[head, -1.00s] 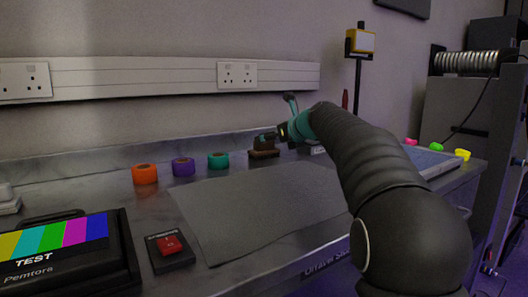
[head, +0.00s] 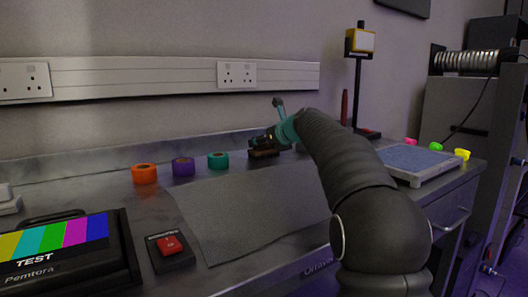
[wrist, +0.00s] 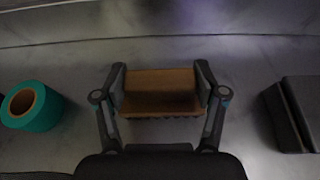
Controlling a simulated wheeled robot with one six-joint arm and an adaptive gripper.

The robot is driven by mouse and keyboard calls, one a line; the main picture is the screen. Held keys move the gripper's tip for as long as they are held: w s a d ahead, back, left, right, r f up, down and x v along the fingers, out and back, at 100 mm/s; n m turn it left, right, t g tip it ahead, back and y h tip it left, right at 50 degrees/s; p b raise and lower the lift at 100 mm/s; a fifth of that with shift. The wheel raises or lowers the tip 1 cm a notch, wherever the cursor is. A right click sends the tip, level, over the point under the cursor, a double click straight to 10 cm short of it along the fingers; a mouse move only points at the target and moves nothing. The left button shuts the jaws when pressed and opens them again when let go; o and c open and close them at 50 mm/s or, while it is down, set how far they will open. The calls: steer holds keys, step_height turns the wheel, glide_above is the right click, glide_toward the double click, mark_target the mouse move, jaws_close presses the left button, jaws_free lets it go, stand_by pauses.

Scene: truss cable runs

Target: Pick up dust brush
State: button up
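The dust brush is a brown wooden block with dark bristles along its near edge. It sits low on the worktop, in the middle of the wrist view (wrist: 160,88). In the head view it shows at the back of the worktop (head: 263,154), partly covered by my gripper (head: 264,142). In the wrist view the two fingers of my gripper (wrist: 161,82) stand apart, one at each end of the block. The block lies between the pads with little or no gap. I cannot tell whether the pads touch it.
A teal tape roll (head: 218,161) stands left of the brush, with purple (head: 183,167) and orange (head: 144,174) rolls further left. A dark block (wrist: 292,112) lies to the right in the wrist view. A grey mat (head: 255,212) is in front; the wall (head: 180,50) is behind.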

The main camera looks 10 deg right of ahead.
step_height(320, 180, up, 8)
steer(key=p, duration=0.3)
steer(key=shift+f, duration=0.2)
steer(key=shift+r, duration=1.2)
